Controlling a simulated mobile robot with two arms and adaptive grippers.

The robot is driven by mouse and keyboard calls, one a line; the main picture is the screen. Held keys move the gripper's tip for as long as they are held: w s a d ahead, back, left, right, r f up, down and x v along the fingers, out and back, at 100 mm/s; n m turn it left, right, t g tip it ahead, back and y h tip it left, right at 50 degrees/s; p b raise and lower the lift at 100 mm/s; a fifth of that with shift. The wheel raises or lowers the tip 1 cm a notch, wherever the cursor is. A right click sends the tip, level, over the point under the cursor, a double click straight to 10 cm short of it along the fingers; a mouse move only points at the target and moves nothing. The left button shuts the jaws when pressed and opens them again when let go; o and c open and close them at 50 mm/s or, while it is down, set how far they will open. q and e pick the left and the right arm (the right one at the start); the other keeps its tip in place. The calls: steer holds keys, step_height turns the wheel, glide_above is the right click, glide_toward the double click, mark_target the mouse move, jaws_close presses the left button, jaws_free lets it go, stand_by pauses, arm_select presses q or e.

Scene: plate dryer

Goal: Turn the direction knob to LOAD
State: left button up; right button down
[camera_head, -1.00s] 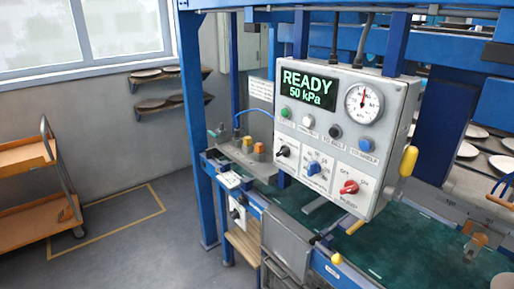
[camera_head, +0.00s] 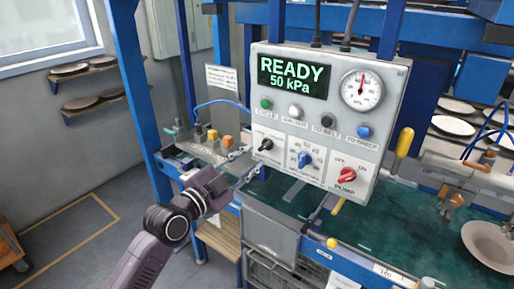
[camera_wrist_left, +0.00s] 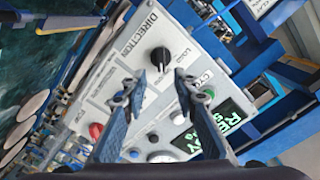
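The direction knob is a small black knob (camera_head: 265,144) at the left of the lower row on the grey control panel (camera_head: 398,85). In the left wrist view the knob (camera_wrist_left: 160,59) sits between the words DIRECTION and LOAD, with its pointer toward the lower part of the picture. My left gripper (camera_head: 244,163) is just left of the panel in the head view. In the left wrist view the left gripper (camera_wrist_left: 160,76) is open and empty, its fingertips to either side of the knob's lower end. I cannot tell how far they are from the panel. My right gripper is not in view.
A blue knob (camera_head: 304,159) and a red pump knob (camera_head: 346,175) share the lower row. Green, white, black and blue buttons are above them. The display (camera_head: 292,76) reads READY 50 kPa. A yellow handle (camera_head: 404,142) is at the panel's right side.

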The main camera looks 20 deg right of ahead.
mark_target(263, 148)
arm_select(q)
steer(key=x, duration=0.4)
steer(key=shift+w+p, duration=0.3)
steer(key=shift+p, duration=0.1)
steer(key=shift+w+d, duration=0.35)
steer(key=shift+d, duration=0.1)
jaws_close()
